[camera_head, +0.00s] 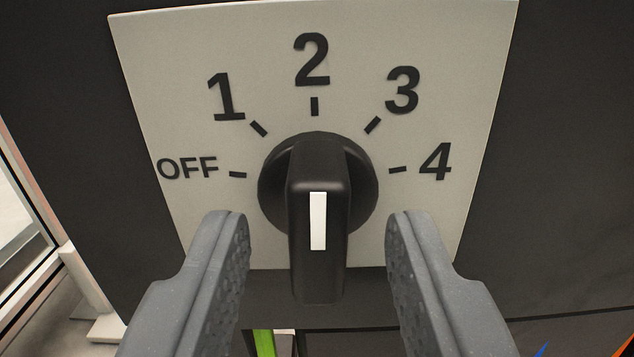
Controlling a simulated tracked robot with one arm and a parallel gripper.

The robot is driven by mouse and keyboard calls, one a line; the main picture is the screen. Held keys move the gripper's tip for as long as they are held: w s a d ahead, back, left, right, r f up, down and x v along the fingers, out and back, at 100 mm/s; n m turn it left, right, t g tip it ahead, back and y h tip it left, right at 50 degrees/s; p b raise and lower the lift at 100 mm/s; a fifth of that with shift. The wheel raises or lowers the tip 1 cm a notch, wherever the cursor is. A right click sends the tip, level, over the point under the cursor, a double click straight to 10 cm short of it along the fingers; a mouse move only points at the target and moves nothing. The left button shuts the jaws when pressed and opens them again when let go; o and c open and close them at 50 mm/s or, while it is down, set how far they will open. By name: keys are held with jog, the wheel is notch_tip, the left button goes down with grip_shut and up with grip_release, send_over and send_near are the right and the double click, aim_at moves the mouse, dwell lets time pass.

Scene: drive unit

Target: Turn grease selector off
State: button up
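The grease selector is a black rotary knob (317,270) on a light grey dial plate (460,60). The plate is marked OFF, 1, 2, 3 and 4 from left to right in an arc. The knob's raised grip stands upright in the picture, in line with the 2 mark, and has a white stripe on it. My gripper (318,225) is open, with one grey finger on each side of the grip. A clear gap shows between each finger and the grip. No part of the grip appears to be touched.
The plate is mounted on a dark panel (570,150). At the far left is a pale frame (30,190) with a light foot on the floor. A green strip (264,342) shows below the panel, and blue and orange bits show at the bottom right.

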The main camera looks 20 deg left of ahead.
jog(key=shift+w+a, duration=0.1)
jog(key=shift+w, duration=0.35)
grip_shut()
